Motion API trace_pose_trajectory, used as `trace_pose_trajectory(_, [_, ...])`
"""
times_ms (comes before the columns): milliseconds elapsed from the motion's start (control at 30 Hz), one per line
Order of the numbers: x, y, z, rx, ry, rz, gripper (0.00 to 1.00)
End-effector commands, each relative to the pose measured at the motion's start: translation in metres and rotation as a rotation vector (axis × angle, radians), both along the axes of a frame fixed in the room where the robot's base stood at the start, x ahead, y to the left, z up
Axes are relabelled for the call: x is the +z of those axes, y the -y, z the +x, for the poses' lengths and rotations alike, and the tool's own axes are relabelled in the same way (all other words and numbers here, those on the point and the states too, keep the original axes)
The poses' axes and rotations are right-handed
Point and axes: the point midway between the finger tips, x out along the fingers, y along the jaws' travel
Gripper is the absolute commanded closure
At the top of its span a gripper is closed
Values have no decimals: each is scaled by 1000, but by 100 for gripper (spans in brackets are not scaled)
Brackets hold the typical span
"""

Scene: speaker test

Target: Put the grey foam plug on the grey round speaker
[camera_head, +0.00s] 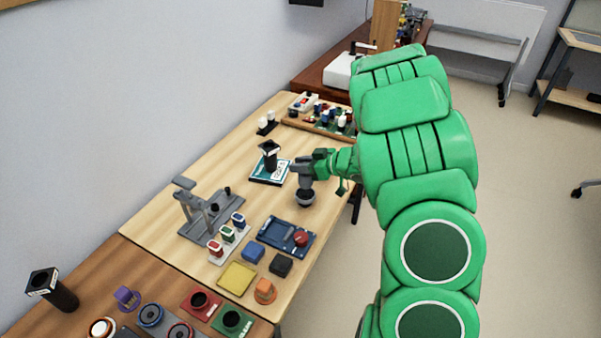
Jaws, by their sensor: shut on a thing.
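A grey stand (203,214), a dark blue tray (273,241) and several coloured blocks are nearer. A wooden tray (289,120) of small items lies behind. The table's right edge is close.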

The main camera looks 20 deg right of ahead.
Motion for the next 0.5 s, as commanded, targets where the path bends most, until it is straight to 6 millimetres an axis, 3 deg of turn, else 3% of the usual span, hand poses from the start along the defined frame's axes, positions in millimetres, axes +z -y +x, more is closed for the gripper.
trace_pose_trajectory(267, [-8,1,5,0,-1,1,100])
trace_pose_trajectory(500, [-33,0,5,-1,-3,3,100])
